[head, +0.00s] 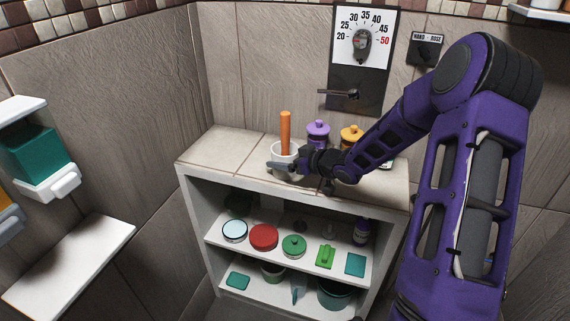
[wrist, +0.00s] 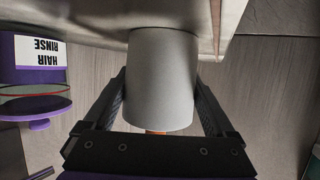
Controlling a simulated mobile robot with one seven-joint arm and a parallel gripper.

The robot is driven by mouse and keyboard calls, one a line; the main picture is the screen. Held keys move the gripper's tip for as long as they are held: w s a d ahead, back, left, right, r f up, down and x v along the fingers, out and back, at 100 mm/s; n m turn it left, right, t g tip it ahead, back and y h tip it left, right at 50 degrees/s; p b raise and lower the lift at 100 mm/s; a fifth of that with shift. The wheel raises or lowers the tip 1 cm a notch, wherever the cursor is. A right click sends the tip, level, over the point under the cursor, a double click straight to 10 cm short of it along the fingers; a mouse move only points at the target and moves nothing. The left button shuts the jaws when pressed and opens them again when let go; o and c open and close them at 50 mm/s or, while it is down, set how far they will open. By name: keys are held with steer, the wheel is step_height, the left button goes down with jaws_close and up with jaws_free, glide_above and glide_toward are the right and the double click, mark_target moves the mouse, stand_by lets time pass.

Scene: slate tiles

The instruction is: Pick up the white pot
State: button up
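The white pot (head: 278,151) stands upright on the pale top of the shelf unit, with an orange stick (head: 285,125) standing up out of it. In the wrist view the pot (wrist: 163,75) appears upside down between my fingers, its base against the top. My gripper (head: 287,167) reaches in from the right at the pot, with one finger across its near side. In the wrist view my gripper (wrist: 160,78) has a finger on each side of the pot, very close to its wall. Whether both fingers press on it cannot be told.
A purple jar (head: 318,131) and a yellow-lidded jar (head: 351,134) stand close behind and right of the pot. The shelves below hold several lids and containers, including a red one (head: 263,237). The unit's top (head: 215,148) is clear left of the pot.

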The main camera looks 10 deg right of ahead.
steer(key=c, duration=1)
steer(key=shift+o, duration=0.2)
steer(key=shift+r, duration=0.15)
